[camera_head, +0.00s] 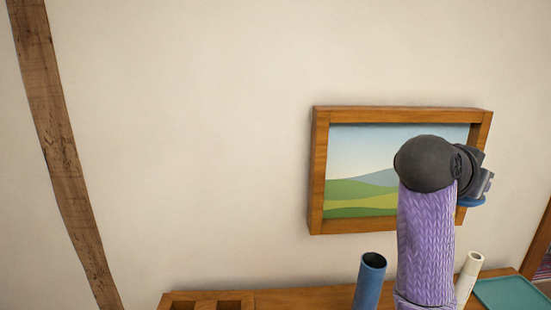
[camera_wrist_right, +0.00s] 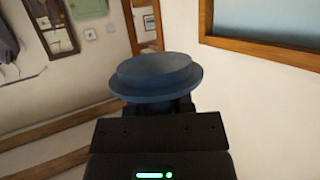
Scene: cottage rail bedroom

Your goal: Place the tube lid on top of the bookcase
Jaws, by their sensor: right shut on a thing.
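The tube lid (camera_wrist_right: 157,82) is a blue round cap with a wider flange. My right gripper (camera_wrist_right: 156,107) is shut on it in the wrist view. In the head view my right gripper (camera_head: 482,181) is raised in front of the framed picture's right side, and a sliver of the lid (camera_head: 471,202) shows below it. A wooden top (camera_head: 300,297) runs along the wall at the bottom; it looks like the bookcase top, but its front is out of frame. The lid is in the air, apart from this top. My left gripper is not in view.
An open blue tube (camera_head: 370,280) and a cream tube (camera_head: 468,277) stand either side of my right arm. A teal tray (camera_head: 511,293) lies at the right. A framed landscape (camera_head: 360,170) hangs above.

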